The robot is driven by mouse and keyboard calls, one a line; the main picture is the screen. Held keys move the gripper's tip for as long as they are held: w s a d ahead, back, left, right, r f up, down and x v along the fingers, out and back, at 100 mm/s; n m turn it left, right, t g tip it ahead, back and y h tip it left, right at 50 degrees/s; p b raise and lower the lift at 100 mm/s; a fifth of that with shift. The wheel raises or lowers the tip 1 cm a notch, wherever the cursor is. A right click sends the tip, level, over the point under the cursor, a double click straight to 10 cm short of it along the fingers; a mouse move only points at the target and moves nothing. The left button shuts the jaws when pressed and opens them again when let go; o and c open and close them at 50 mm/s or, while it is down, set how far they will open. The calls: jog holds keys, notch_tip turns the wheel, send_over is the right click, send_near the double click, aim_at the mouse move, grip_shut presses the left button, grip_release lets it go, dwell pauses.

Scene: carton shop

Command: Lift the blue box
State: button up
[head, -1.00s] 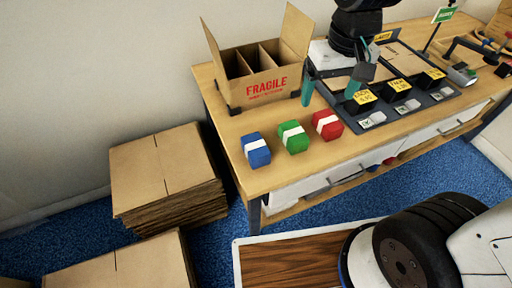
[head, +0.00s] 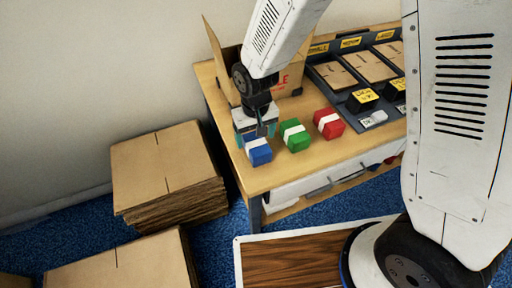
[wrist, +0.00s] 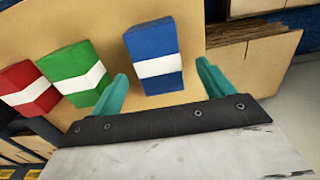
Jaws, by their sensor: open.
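The blue box (head: 258,152) with a white band sits at the left front of the wooden table. It also shows in the wrist view (wrist: 149,46), upright in the picture between the two teal fingers. My gripper (head: 254,132) is open just behind and above the blue box in the head view. In the wrist view my gripper (wrist: 163,84) has one finger on each side of the box's near end, with a gap at each side. How high the fingertips are over the table is hard to tell.
A green box (head: 295,136) and a red box (head: 328,123) stand to the right of the blue one. An open carton (head: 224,68) stands behind, partly hidden by my arm. Cardboard stacks (head: 168,165) lie left of the table (head: 290,172). The table's front edge is close.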

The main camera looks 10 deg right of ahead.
aim_at(256, 143)
notch_tip(256, 143, down, 4)
jog(key=shift+s+d+f, duration=0.1)
jog(key=shift+s, duration=0.05)
jog(key=c, duration=1.1)
